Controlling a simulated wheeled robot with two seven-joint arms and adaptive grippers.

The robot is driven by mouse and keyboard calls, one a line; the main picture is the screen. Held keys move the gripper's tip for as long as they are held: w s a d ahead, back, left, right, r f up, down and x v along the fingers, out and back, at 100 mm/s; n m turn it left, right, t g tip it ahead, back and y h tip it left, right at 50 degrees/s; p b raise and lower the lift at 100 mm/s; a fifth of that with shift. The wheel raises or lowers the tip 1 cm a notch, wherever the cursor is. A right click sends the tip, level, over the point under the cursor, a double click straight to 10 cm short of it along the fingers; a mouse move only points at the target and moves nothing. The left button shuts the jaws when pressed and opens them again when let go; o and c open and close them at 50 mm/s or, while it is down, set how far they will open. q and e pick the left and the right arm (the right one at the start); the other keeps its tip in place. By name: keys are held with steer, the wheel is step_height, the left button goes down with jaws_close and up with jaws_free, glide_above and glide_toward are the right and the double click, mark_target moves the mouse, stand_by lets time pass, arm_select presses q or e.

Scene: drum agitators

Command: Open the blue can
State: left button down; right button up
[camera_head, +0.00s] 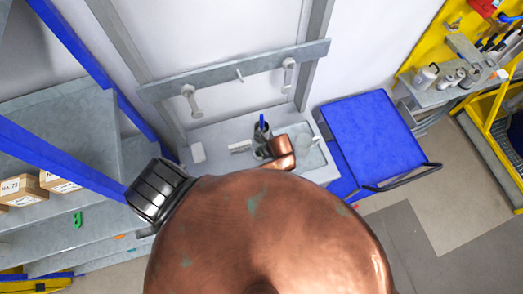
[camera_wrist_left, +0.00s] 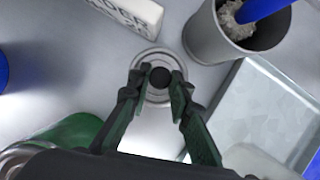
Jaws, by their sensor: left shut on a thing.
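In the left wrist view my left gripper (camera_wrist_left: 158,84) is shut on the dark round knob (camera_wrist_left: 160,76) at the middle of a round grey lid with rings (camera_wrist_left: 150,58). The lid is seen from above, and the sides of what is under it are hidden. A blue surface (camera_wrist_left: 2,68) is cut off at the left edge; I cannot tell whether it is the blue can. A green rounded thing (camera_wrist_left: 72,132) lies partly behind the gripper. In the head view the left gripper is hidden behind a copper-coloured part. My right gripper is not in view.
A grey cup (camera_wrist_left: 225,38) with pale grains and a blue stick (camera_wrist_left: 262,8) stands close to the lid. A white block with lettering (camera_wrist_left: 132,12) and a metal tray (camera_wrist_left: 255,115) are nearby. A blue cart (camera_head: 368,135) stands right of the bench.

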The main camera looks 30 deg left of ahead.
arm_select(q)
steer(key=c, duration=1.8)
jaws_free()
steer(key=shift+o, duration=0.2)
steer(key=v, duration=1.2)
steer(key=shift+f, duration=0.2)
